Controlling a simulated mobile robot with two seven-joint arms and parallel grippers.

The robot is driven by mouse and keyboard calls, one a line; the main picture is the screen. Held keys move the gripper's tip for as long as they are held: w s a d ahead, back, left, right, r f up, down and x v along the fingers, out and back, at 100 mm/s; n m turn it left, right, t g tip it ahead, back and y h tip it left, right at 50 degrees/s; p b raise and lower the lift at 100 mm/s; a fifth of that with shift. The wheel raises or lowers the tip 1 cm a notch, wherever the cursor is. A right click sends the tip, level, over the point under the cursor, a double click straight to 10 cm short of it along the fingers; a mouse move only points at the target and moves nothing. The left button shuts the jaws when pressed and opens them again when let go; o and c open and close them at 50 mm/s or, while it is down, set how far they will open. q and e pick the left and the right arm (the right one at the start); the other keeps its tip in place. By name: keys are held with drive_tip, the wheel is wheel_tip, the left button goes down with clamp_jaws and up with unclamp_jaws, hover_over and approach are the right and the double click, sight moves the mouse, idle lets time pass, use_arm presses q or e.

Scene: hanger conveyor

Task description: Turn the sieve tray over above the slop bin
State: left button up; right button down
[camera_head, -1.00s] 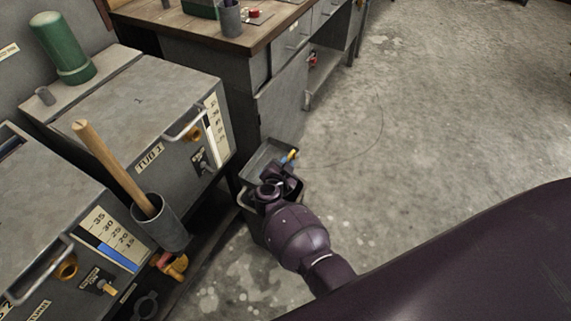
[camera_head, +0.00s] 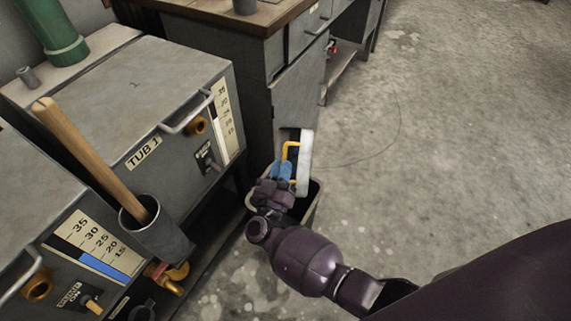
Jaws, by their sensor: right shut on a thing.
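The sieve tray (camera_head: 305,165) stands on edge above the slop bin, showing as a pale narrow upright slab. A bent yellow rod and a blue part (camera_head: 283,170) join it on its left side. My right gripper (camera_head: 279,186) is shut on the tray's handle at the blue part and hides some of it. The slop bin (camera_head: 316,202) is a dark open box on the floor below the tray. My gripper and forearm cover much of its opening, so its contents are hidden. My left gripper is out of view.
Tub 1 (camera_head: 150,105) stands to the left, with a second tub (camera_head: 45,225) nearer. A cup (camera_head: 155,235) with a wooden-handled tool hangs on the tub front. A workbench (camera_head: 220,20) stands behind the bin. The concrete floor (camera_head: 440,130) to the right is clear.

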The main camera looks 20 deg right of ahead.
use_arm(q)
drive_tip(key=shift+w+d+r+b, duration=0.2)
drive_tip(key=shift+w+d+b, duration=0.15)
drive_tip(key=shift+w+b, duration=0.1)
use_arm(e)
drive_tip(key=a+f+n+t+y, duration=0.1)
drive_tip(key=n+t+y, duration=0.1)
drive_tip(key=n, duration=0.3)
drive_tip(key=a+f+n+t+y, duration=0.1)
drive_tip(key=n+t+y, duration=0.2)
drive_tip(key=n, duration=0.2)
drive_tip(key=a+f+n+t+y, duration=0.1)
drive_tip(key=n+t+y, duration=0.1)
drive_tip(key=n, duration=0.3)
drive_tip(key=shift+w+t+y, duration=0.25)
drive_tip(key=shift+t+y, duration=0.05)
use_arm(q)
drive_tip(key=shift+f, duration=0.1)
